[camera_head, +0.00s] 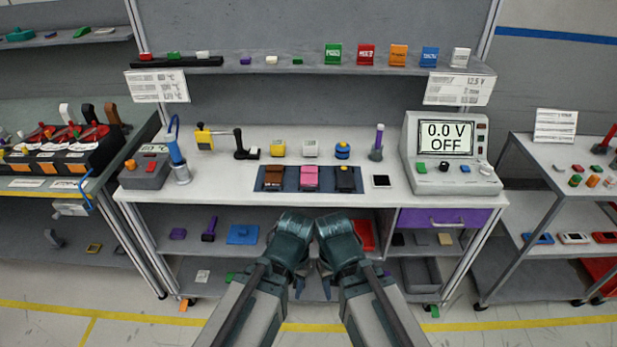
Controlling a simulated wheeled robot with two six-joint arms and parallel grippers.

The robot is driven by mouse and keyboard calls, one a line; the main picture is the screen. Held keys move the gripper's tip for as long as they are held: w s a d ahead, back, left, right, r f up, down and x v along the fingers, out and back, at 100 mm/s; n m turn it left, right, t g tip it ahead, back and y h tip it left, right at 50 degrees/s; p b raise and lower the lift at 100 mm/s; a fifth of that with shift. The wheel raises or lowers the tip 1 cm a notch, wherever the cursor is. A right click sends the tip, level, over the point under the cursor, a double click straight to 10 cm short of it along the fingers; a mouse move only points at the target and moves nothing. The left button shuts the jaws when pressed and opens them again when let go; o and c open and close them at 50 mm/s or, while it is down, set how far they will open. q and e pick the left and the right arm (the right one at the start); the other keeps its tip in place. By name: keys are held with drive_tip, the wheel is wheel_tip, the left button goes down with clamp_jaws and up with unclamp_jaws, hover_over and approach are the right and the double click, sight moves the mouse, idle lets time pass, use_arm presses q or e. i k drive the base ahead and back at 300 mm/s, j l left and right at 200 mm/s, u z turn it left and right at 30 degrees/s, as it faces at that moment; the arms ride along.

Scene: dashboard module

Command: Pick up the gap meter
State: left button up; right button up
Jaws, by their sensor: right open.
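I cannot tell for sure which item is the gap meter. Small devices stand along the back of the white bench top: a yellow-topped tool (203,137), a yellow block (278,148), a pale block with a small display (310,147) and a blue-and-yellow knob (343,150). A small dark-faced square (381,181) lies right of the blue tray (318,187). My left gripper (299,287) and right gripper (326,285) are side by side, low in front of the bench, away from these items. The right one is open. The left fingers are mostly hidden.
The tray holds brown, pink and black modules. A voltage meter (450,150) reading "0.0 V OFF" stands at the right. A grey box with a blue-handled tool (180,160) stands left. An upper shelf (300,68) holds coloured blocks. Side benches (560,185) flank the bench.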

sight(276, 148)
drive_tip(key=j+z, duration=0.1)
drive_tip(key=z, duration=1.55)
drive_tip(key=k+j, duration=0.15)
drive_tip(key=j, duration=0.15)
drive_tip(key=k+j, duration=0.2)
drive_tip(key=j, duration=0.15)
drive_tip(key=k+j, duration=0.15)
drive_tip(key=j, duration=0.15)
drive_tip(key=k+j, duration=0.2)
drive_tip(key=j, duration=0.15)
drive_tip(key=i+j, duration=0.1)
drive_tip(key=j, duration=0.3)
drive_tip(key=i+j, duration=0.1)
drive_tip(key=j, duration=0.25)
